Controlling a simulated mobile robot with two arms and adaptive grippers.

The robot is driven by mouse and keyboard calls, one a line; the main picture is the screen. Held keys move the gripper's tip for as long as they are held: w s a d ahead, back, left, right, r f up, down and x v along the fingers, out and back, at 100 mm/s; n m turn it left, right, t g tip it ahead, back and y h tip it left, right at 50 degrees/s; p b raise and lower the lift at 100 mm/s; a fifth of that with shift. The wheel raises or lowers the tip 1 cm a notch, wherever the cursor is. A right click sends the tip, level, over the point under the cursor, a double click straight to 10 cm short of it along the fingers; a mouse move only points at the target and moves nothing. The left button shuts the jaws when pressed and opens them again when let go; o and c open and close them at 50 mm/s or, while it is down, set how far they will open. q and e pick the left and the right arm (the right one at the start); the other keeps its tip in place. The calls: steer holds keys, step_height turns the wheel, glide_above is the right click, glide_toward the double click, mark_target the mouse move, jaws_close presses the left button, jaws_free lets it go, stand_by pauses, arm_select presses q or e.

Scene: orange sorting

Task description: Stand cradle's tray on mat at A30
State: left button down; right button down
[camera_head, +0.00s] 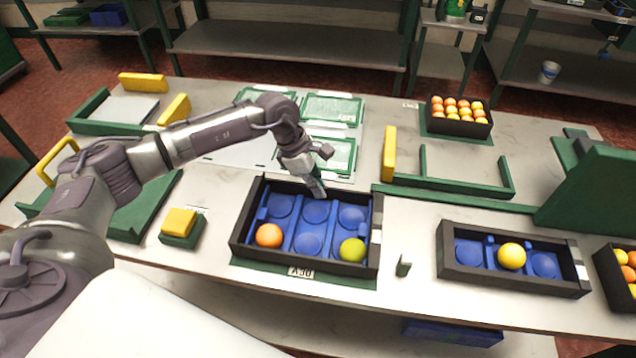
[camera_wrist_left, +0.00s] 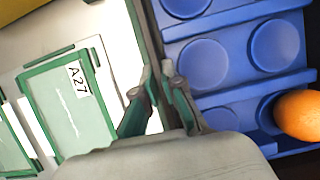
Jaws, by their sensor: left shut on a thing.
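A black-walled tray (camera_head: 240,238) with a blue welled insert sits on a green base (camera_head: 335,278) at the front of the table, its label not clearly readable. An orange fruit (camera_head: 269,235) lies in its front left well and a green-yellow one (camera_head: 352,249) in its front right well. My left gripper (camera_head: 318,190) points down at the tray's far wall, shut on it; the wrist view also shows the fingers (camera_wrist_left: 160,95) on the dark wall. Green-edged mats (camera_head: 333,110) lie behind. One mat (camera_wrist_left: 68,105) reads A27; no A30 label is readable. My right gripper is not seen.
A smaller black tray (camera_head: 447,262) with one yellow fruit stands to the right. A full fruit crate (camera_head: 484,127) stands at the back right. Green frames with yellow blocks (camera_head: 390,152) flank the mats. A small yellow-topped block (camera_head: 180,221) is left of the tray.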

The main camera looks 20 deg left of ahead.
arm_select(q)
steer(key=shift+f+b, duration=0.5)
steer(key=shift+b, duration=0.05)
steer(key=c, duration=1.2)
jaws_free()
steer(key=v, duration=1.2)
